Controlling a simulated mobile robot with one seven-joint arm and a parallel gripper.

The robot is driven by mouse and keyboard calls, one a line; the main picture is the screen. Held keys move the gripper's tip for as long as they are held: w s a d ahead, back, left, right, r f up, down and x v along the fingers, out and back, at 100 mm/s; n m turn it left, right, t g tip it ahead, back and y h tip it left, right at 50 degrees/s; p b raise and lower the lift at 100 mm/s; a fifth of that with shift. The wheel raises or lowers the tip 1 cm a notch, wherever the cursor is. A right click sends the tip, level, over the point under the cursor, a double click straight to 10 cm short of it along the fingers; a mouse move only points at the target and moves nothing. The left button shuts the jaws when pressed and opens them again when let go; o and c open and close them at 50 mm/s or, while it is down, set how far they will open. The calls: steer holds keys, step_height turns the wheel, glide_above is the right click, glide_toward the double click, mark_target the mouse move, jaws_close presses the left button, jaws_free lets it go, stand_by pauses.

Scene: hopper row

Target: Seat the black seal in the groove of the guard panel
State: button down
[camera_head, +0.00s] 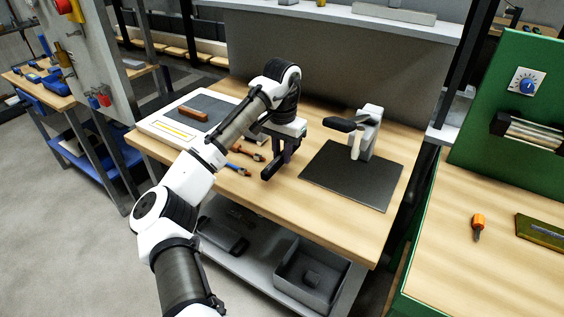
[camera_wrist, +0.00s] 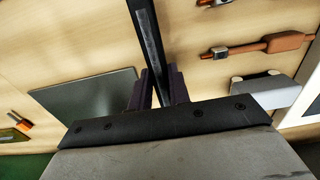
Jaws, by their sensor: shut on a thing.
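My gripper (camera_head: 281,158) is shut on the black seal (camera_head: 272,167), a straight dark bar, in front of the middle of the wooden bench. In the wrist view the seal (camera_wrist: 149,38) runs up from between the dark fingers (camera_wrist: 158,84) to the top edge. I cannot tell whether it touches the bench top. What looks like the guard panel (camera_head: 154,126), white-edged with a grey face and a yellow-lined strip, lies flat at the bench's left end, apart from the seal. My fingers hide the seal's gripped part.
A brown-handled tool (camera_head: 193,114) lies on the panel. A dark mat (camera_head: 350,178) with a grey-white device (camera_head: 366,135) is to the right. A grey bin (camera_head: 310,275) stands on the shelf below. The front bench edge is clear.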

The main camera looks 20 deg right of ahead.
mark_target(282, 155)
steer(key=shift+f, duration=1.8)
steer(key=shift+f, duration=0.15)
steer(key=c, duration=1.3)
jaws_free()
step_height(282, 155, up, 12)
steer(key=shift+r, duration=0.15)
